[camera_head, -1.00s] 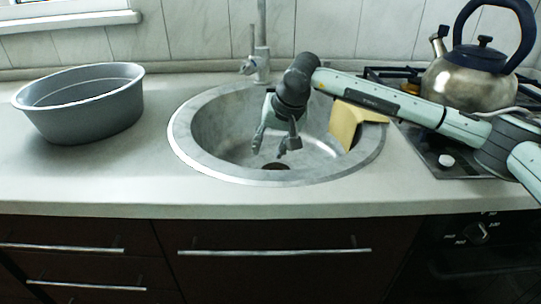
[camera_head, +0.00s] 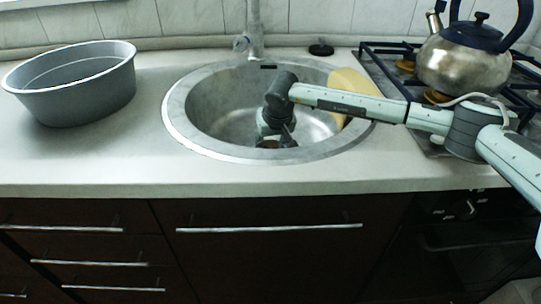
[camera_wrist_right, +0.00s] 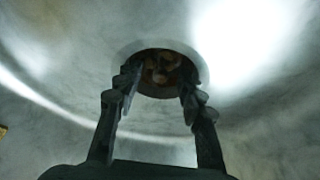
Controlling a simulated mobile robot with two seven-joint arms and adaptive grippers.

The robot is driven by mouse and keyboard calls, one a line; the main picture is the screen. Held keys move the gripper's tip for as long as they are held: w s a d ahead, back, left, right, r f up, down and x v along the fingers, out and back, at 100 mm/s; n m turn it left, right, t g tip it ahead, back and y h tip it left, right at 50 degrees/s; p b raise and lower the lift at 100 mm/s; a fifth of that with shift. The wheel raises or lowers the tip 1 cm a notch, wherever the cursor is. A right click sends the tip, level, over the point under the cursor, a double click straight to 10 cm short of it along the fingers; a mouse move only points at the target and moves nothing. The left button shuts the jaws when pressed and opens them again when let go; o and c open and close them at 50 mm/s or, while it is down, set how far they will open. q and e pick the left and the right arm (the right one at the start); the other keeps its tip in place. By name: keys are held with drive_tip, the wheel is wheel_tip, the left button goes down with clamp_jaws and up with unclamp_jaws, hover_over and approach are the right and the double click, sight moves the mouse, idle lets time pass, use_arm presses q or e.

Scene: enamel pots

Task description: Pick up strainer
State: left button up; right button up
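The strainer is a dark, brownish round piece at the bottom of the sink. It shows in the right wrist view (camera_wrist_right: 162,68) inside the round drain hole, and in the head view it is a small brown patch (camera_head: 269,144) mostly hidden by my gripper. My right gripper (camera_head: 277,141) is down inside the sink (camera_head: 215,110), just above the drain. In the right wrist view the gripper (camera_wrist_right: 160,88) has its two fingers apart, one on each side of the strainer, with nothing visibly held. My left gripper is not in view.
A grey basin (camera_head: 75,88) stands on the counter at the left. The faucet (camera_head: 254,30) rises behind the sink. A yellow item (camera_head: 352,82) hangs over the sink's right rim. A kettle (camera_head: 463,62) sits on the stove at the right. The counter's front strip is clear.

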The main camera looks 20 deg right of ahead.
clamp_jaws()
drive_tip(key=shift+r, duration=0.1)
idle(0.3)
